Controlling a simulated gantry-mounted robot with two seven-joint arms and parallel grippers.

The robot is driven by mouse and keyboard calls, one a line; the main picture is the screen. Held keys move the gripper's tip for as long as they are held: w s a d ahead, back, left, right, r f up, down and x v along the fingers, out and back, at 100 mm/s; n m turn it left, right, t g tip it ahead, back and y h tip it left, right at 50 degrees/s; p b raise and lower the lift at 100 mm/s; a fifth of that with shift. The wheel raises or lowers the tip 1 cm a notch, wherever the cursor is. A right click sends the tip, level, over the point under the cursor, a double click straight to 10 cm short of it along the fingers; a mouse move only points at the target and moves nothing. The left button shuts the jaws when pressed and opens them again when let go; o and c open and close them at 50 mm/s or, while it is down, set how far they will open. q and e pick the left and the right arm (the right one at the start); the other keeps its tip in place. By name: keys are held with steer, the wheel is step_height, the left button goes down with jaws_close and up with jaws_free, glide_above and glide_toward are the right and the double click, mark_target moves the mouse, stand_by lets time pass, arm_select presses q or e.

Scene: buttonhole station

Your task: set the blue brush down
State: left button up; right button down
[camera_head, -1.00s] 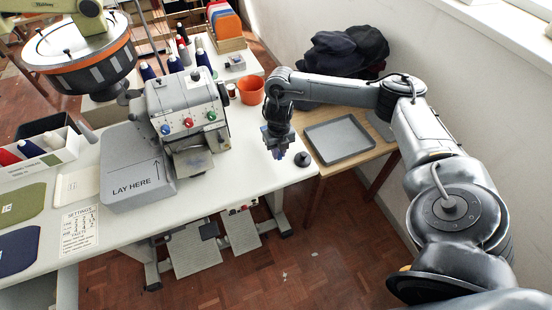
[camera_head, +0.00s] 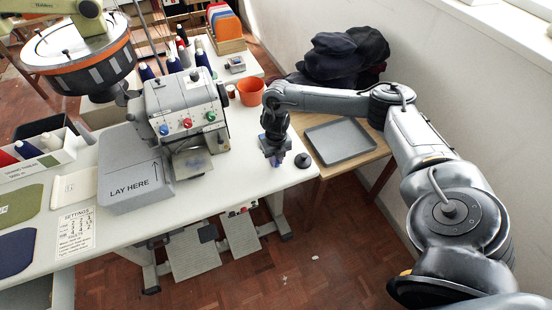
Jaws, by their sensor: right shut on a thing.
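My right gripper (camera_head: 275,152) points down over the right end of the white table, to the right of the grey sewing machine (camera_head: 188,115). It is shut on the blue brush (camera_head: 276,143), of which only small dark-blue parts show between and around the dark fingers. The brush's lower end is close to the table top; I cannot tell whether it touches. My left gripper is not in view.
A small black knobbed disc (camera_head: 302,160) lies just right of the gripper. An orange cup (camera_head: 250,92) stands behind it. A grey tray (camera_head: 340,141) lies on a wooden side table to the right. White table (camera_head: 245,178) is bare in front of the gripper.

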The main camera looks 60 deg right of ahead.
steer(key=c, duration=1.2)
jaws_free()
steer(key=shift+f, duration=0.1)
steer(key=shift+o, duration=0.7)
